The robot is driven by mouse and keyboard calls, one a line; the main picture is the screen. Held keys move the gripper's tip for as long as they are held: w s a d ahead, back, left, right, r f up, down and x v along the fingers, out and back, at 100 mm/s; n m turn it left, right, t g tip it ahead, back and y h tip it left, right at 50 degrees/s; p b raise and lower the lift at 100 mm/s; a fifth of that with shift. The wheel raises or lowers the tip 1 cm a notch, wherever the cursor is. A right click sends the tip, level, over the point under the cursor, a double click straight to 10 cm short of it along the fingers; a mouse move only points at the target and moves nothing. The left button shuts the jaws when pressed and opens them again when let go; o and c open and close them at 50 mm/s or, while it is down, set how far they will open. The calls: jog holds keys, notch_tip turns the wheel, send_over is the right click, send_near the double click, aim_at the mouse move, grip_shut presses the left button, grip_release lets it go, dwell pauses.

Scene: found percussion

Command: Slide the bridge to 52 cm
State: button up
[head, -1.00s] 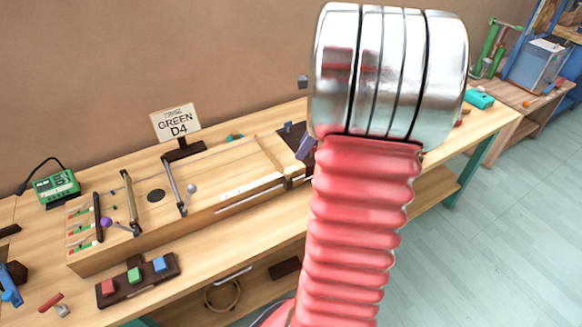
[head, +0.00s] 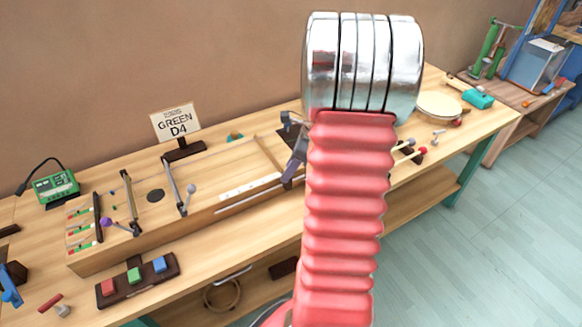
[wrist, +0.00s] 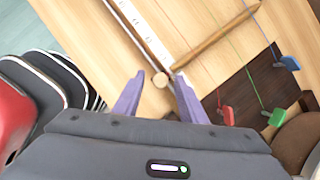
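A long wooden string box (head: 225,195) lies on the bench with a white scale strip (head: 250,187) along its front. I cannot tell which is the bridge; scale numbers are unreadable. My gripper (head: 291,172) is at the box's right end, partly hidden by my arm. In the wrist view its purple fingers (wrist: 157,96) are apart. A round wooden peg (wrist: 160,80) shows between them, apparently not gripped.
A sign (head: 176,124) stands behind the box, a coloured button block (head: 137,280) in front. Mallets (head: 415,150) lie at right.

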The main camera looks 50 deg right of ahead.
jog(key=shift+c, duration=0.7)
grip_shut()
